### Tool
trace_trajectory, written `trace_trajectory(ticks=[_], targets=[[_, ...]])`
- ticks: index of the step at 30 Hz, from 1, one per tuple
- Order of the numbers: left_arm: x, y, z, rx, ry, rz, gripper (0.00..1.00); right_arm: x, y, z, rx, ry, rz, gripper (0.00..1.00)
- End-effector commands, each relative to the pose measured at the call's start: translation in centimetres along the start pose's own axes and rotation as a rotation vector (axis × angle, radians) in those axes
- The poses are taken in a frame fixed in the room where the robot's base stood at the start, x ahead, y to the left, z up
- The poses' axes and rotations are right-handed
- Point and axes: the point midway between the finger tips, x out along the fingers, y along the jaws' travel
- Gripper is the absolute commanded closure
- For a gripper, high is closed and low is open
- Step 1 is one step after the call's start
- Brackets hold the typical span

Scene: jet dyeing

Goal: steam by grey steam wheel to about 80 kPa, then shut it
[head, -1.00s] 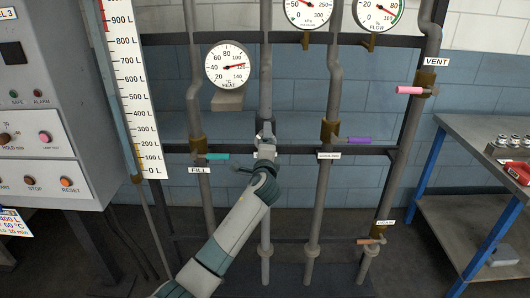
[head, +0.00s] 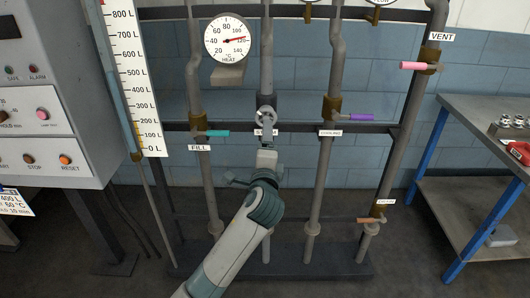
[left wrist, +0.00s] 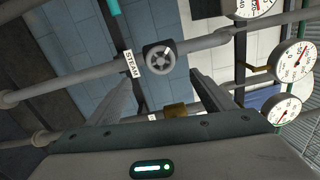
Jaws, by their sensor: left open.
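The grey steam wheel (head: 265,115) sits on the second vertical pipe, partly behind my left gripper in the head view. In the left wrist view the round spoked wheel (left wrist: 160,62) shows whole, beside the STEAM label (left wrist: 131,64). My left gripper (head: 266,148) is just below and in front of the wheel in the head view. Its two fingers (left wrist: 162,85) are apart with nothing between them, pointing toward the wheel and apparently clear of it. The pressure gauge (left wrist: 294,61) is at the right of the left wrist view; its value is too small to read. My right gripper is out of view.
Teal fill (head: 217,133), purple cooling (head: 360,117) and pink vent (head: 418,66) handles flank the wheel. A control cabinet (head: 42,75) stands left. A blue-legged bench (head: 480,108) stands right.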

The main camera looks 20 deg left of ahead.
Motion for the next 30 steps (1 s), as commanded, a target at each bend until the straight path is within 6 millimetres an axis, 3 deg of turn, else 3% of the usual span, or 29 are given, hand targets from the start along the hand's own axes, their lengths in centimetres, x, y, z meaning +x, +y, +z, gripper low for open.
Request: trace_trajectory(ticks=[3, 9, 30], targets=[[-1.7, 0.1, -0.1, -0.001, 0.001, 0.000, 0.25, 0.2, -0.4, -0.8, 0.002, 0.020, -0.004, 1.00], [-3.0, 0.0, 0.0, -0.001, 0.000, 0.000, 0.25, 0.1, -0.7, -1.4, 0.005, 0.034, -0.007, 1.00], [-3.1, 0.0, 0.0, 0.000, 0.000, 0.000, 0.25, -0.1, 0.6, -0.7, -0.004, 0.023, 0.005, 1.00]])
